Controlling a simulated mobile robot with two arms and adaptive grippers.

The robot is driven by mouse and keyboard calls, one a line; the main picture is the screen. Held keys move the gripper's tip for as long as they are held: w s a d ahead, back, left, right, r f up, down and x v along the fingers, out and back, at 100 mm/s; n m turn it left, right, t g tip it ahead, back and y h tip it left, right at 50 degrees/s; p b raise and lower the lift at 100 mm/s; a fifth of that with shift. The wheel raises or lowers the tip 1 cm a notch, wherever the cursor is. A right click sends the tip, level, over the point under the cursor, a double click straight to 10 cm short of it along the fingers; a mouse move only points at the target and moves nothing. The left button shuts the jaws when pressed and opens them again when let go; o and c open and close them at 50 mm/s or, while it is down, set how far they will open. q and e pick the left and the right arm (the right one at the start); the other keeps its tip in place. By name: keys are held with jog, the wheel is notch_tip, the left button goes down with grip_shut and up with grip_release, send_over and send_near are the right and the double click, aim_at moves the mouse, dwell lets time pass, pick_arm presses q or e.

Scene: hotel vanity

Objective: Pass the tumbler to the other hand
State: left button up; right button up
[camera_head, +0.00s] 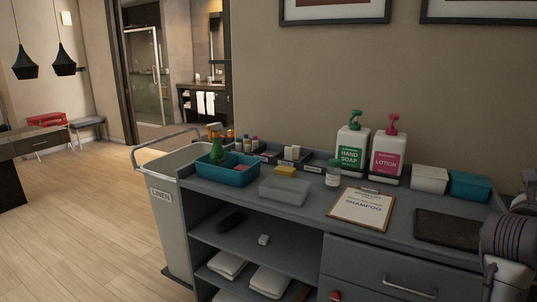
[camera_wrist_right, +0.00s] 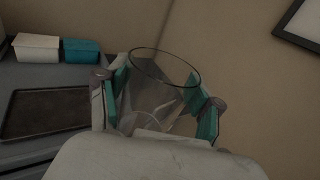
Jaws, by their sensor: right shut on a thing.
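The tumbler (camera_wrist_right: 165,68) is a clear glass with a dark round rim, seen in the right wrist view. My right gripper (camera_wrist_right: 158,88) is shut on it, with one teal-padded finger on each side of the glass. The tumbler is held clear of the counter, its rim facing away from the wrist and tilted. In the head view only part of my right arm shows at the right edge, and the tumbler is not visible there. My left gripper is in neither view.
The grey cart (camera_head: 293,222) carries a dark tray (camera_head: 448,228), a clipboard (camera_head: 361,208), a clear container (camera_head: 284,191), a teal bin (camera_head: 227,173), and soap (camera_head: 352,150) and lotion (camera_head: 388,155) bottles. A linen bin (camera_head: 163,205) stands left. The floor at left is open.

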jog(key=s+a+f+n+t+y, duration=0.2)
jog(key=a+f+n+t+y, duration=0.8)
jog(key=a+f, duration=0.85)
jog(key=s+a+f+n+y, duration=0.1)
jog(key=s+a+f+y, duration=0.2)
jog(key=s+a, duration=0.3)
jog(key=s+a+f+n+y, duration=0.1)
jog(key=s+a+f, duration=0.3)
jog(key=a, duration=0.6)
jog(key=shift+s+a+f+g+y, duration=0.35)
jog(key=shift+s+y, duration=0.55)
jog(key=shift+s, duration=0.3)
jog(key=shift+d, duration=0.1)
